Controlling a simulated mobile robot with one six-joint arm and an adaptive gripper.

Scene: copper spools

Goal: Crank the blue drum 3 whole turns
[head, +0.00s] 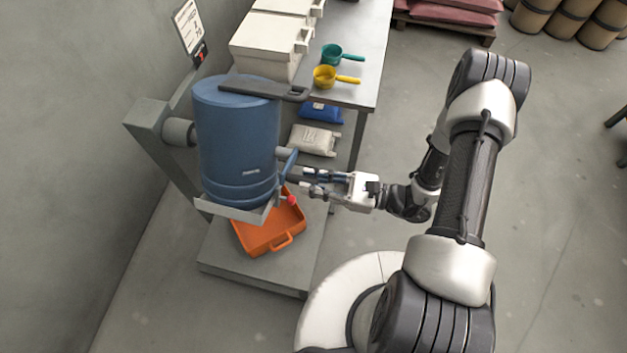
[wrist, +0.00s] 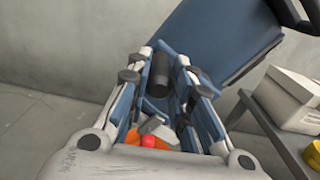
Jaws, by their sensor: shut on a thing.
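The blue drum (head: 235,140) hangs close to upright in a grey stand (head: 150,120), and a dark bar lies across its top. A short blue crank arm (head: 287,162) sticks out from its right side. My gripper (head: 302,180) is at this crank, to the right of the drum. In the wrist view my gripper (wrist: 168,78) has its fingers on either side of the dark crank grip (wrist: 160,68) and is shut on it. The drum also fills the top of the wrist view (wrist: 215,40). The far end of the grip is partly hidden by the fingers.
An orange tray (head: 262,243) sits on the stand's base below the drum, near a red knob (head: 291,200). A grey table (head: 365,70) behind holds white bins (head: 268,48), a green scoop (head: 331,54) and a yellow scoop (head: 324,77). Bags lie under it. The right floor is open.

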